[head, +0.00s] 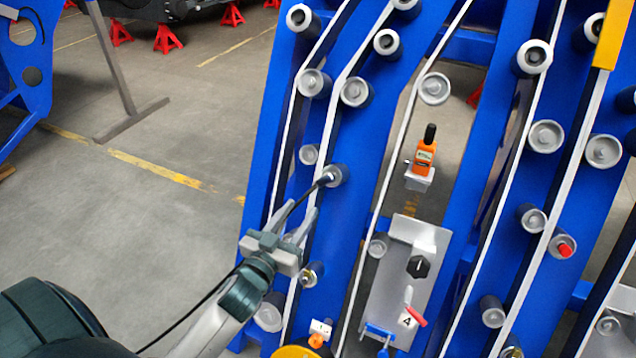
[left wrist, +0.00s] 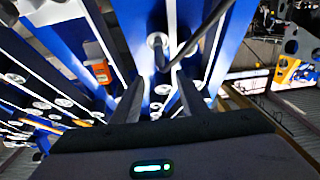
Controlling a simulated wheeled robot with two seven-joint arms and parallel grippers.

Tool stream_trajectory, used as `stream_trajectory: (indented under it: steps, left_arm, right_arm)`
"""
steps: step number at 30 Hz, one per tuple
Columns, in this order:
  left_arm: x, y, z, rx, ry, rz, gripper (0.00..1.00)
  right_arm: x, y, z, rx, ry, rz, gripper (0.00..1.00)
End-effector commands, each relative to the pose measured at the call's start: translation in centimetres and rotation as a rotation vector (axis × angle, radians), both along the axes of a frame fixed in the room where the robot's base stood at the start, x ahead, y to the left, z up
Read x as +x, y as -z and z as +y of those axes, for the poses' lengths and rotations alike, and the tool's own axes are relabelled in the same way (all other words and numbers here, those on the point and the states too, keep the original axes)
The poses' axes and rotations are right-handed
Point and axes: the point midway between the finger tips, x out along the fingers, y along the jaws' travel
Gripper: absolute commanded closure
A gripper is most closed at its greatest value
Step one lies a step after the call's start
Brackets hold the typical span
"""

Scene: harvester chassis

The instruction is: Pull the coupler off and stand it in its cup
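A black hose (head: 305,197) ends in a small coupler (head: 326,180) that sits on a fitting at a grey roller hub on the blue chassis. In the left wrist view the coupler (left wrist: 161,58) is ahead of the fingers, with the hose bending away to the upper right. My left gripper (head: 298,213) is open below the coupler, its fingertips apart and short of it. The hose runs close by the fingers; I cannot tell whether it passes between them. My right gripper is not in view. I cannot clearly make out the cup.
A grey panel (head: 402,270) carries a black knob (head: 418,267) and a red-handled lever (head: 413,308). Blue beams and rollers crowd the right; floor is open at left.

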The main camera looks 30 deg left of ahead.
Motion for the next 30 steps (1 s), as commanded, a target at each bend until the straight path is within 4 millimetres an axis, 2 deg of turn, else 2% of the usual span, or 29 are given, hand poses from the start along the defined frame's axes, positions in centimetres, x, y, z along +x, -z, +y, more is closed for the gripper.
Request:
stream_trajectory:
  steps: [3, 18, 24, 30]
  left_arm:
    - [2.1, -0.2, 0.1, 0.003, 0.000, -0.001, 0.60]
    - [9.9, -0.1, 0.6, 0.002, 0.000, -0.001, 0.60]
    - [11.4, 0.0, 0.6, 0.001, 0.000, 0.000, 0.60]
    - [11.8, 0.0, 0.7, 0.002, 0.000, 0.000, 0.60]
  right_arm:
    - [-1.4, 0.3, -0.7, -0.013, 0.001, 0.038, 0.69]
    - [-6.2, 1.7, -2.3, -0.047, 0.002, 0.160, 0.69]
    - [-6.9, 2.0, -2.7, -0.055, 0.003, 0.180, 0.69]
    - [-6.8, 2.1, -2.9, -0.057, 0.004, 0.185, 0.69]
